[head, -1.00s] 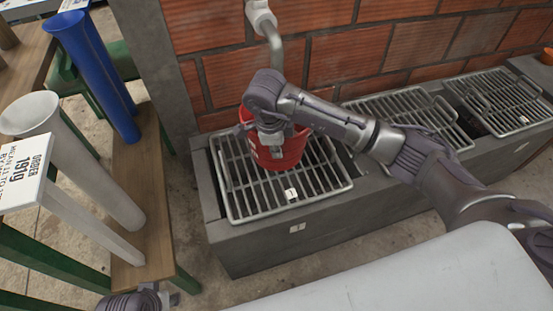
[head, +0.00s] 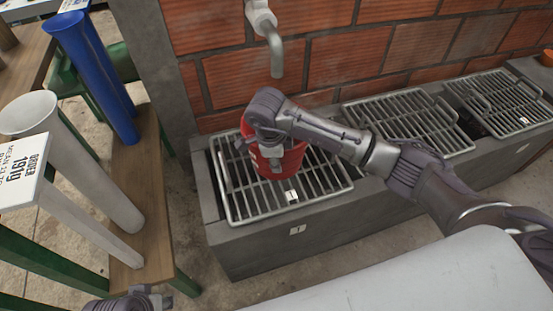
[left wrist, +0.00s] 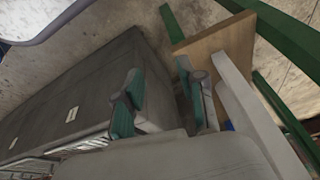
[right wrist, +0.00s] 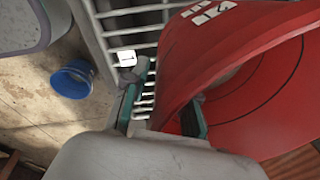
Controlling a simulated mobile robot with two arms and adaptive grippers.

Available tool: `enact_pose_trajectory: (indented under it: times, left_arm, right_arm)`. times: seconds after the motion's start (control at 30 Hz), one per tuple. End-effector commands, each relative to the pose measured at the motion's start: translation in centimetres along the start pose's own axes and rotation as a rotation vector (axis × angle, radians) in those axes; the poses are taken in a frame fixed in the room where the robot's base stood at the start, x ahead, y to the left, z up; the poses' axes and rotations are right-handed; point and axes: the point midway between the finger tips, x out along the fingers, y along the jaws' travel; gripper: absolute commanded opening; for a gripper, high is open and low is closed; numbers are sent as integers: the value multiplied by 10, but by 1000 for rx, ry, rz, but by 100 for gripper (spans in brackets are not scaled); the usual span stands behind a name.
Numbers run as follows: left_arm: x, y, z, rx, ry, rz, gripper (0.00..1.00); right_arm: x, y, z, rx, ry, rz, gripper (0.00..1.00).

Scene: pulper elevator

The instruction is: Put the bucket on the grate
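The red bucket (head: 285,160) is over the left grate (head: 232,205), near its back half, and appears to rest on it roughly upright. In the right wrist view the bucket (right wrist: 220,60) fills the right side, with bars of the grate (right wrist: 95,30) beside it. My right gripper (head: 272,158) is at the bucket's rim. Its fingers (right wrist: 165,112) are apart, one on each side of the bucket wall, with a gap showing beside the outer finger. My left gripper (left wrist: 163,105) is open and empty, low beside the wooden bench.
A metal spout (head: 275,50) hangs above the left grate. More grates (head: 400,120) lie to the right along the concrete trough (head: 300,240). A bench (head: 150,190) with blue and grey tubes stands left. A blue container (right wrist: 72,78) is on the floor.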

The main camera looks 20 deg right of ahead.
Motion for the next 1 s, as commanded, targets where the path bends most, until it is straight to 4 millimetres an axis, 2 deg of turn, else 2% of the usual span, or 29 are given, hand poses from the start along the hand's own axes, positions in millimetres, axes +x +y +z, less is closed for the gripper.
enact_pose_trajectory:
  times: [0.37,0.47,0.8,1.0]
  left_arm:
    - [0,0,-1,0,1,0,40]
    - [14,1,3,2,-15,2,40]
    - [56,3,10,5,-35,6,40]
    - [69,4,15,6,-41,7,40]
  right_arm:
    - [-3,-1,0,0,0,-1,31]
    - [-18,-2,0,-1,-1,-3,31]
    - [-91,-2,0,0,-1,-3,31]
    - [-116,-1,0,1,1,-1,31]
